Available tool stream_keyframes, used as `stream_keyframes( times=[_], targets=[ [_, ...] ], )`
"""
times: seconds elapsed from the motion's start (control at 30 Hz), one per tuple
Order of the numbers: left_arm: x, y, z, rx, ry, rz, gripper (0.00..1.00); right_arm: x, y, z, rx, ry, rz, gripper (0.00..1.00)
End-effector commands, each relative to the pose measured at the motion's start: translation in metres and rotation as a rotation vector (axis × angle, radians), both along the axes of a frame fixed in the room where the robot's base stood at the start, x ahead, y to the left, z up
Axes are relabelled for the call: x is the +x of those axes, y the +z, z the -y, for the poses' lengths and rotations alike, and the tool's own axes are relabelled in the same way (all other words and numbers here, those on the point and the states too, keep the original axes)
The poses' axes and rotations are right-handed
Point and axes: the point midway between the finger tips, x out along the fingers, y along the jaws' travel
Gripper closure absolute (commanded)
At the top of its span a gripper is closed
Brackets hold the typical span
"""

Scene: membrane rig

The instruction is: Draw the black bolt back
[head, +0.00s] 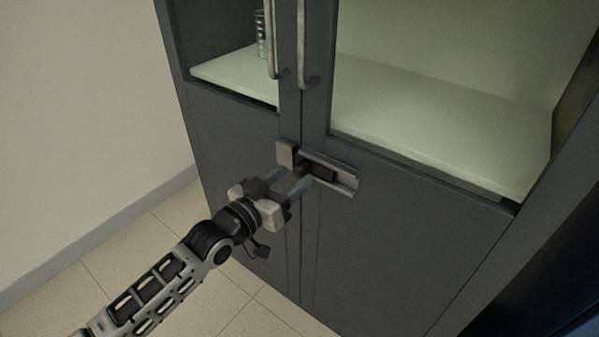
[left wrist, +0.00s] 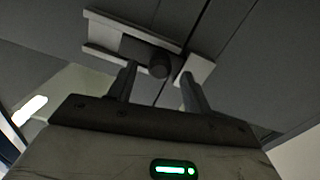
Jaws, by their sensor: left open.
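The black bolt (head: 322,172) lies in a light metal rail (head: 346,178) on the right cabinet door. A pale catch block (head: 285,155) sits on the left door across the seam. In the left wrist view the bolt's dark bar (left wrist: 138,48) reaches toward the catch (left wrist: 198,68), and its round knob (left wrist: 159,66) stands out. My left gripper (head: 291,180) is open in front of the bolt. In the left wrist view its fingers (left wrist: 158,88) stand apart, with the knob showing between and beyond them. Contact cannot be told. My right gripper is not in view.
Pale shelves (head: 430,120) show behind the doors' upper openings, with a can (head: 261,35) at the left. Tiled floor (head: 140,240) is free at the lower left.

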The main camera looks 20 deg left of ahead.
Motion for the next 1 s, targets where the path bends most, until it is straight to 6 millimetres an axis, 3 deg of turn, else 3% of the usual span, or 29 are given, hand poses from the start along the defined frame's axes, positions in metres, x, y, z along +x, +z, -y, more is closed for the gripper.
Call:
stream_keyframes(
  times=[0.23,0.6,0.8,1.0],
  targets=[
    [0.028,0.0,0.012,-0.001,0.0,0.0,0.5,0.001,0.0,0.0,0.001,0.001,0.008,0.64],
    [0.033,0.0,0.014,0.0,0.0,-0.002,0.5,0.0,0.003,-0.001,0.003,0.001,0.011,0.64],
    [0.033,0.0,0.013,0.0,0.0,-0.002,1.0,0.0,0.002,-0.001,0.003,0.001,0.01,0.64],
    [0.027,0.002,0.029,-0.006,-0.002,-0.004,1.0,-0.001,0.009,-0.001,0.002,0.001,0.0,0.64]
  ],
)
